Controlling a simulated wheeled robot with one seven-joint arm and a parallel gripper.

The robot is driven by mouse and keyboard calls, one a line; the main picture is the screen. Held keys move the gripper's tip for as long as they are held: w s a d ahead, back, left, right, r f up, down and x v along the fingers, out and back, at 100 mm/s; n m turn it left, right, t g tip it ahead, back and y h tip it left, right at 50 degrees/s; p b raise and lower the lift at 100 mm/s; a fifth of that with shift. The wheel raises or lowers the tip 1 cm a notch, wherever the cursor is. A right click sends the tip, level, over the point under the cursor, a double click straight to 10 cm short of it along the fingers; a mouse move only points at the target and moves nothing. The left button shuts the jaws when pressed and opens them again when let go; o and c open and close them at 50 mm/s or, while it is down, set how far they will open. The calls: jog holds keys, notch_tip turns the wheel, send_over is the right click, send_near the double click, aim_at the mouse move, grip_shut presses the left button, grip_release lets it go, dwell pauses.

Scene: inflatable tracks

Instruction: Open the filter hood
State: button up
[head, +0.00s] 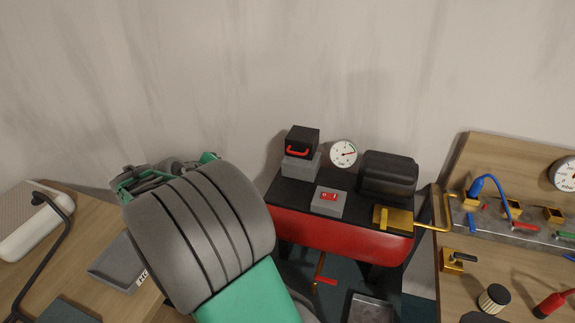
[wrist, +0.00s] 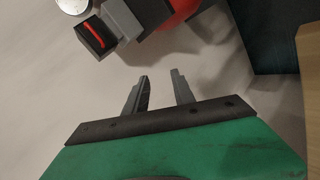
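The filter hood (head: 302,138) looks to be the small black box with a red handle, on a grey block (head: 300,166) at the back left of the compressor. Its lid looks shut. In the wrist view the black box (wrist: 95,42) with its red handle is at the upper left, beyond my fingers and apart from them. My gripper (wrist: 160,80) is open, with nothing between its two grey fingers. In the head view my arm's large grey link hides much of the hand, and the fingertips cannot be made out.
The compressor has a red tank (head: 340,235), a gauge (head: 343,153), a black motor housing (head: 388,174) and a grey box with a red switch (head: 329,200). A workbench with fittings (head: 480,240) stands right; a wooden desk (head: 85,245) stands left. Bare wall lies behind.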

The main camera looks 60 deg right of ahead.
jog(key=s+d+f+g+h+b, duration=0.1)
jog(key=s+d+f+g+h, duration=0.15)
jog(key=s+d, duration=0.4)
jog(key=n+g+h, duration=0.1)
jog(key=g+h, duration=0.1)
jog(key=g, duration=0.1)
send_near(295, 153)
jog(key=d, duration=0.2)
jog(key=shift+t, duration=0.25)
jog(key=x, duration=0.3)
jog(key=s+x, duration=0.1)
jog(key=x, duration=0.2)
jog(key=shift+f+p, duration=0.2)
jog(key=shift+p, duration=0.2)
jog(key=shift+d+f, duration=0.15)
jog(key=shift+d, duration=0.1)
grip_shut()
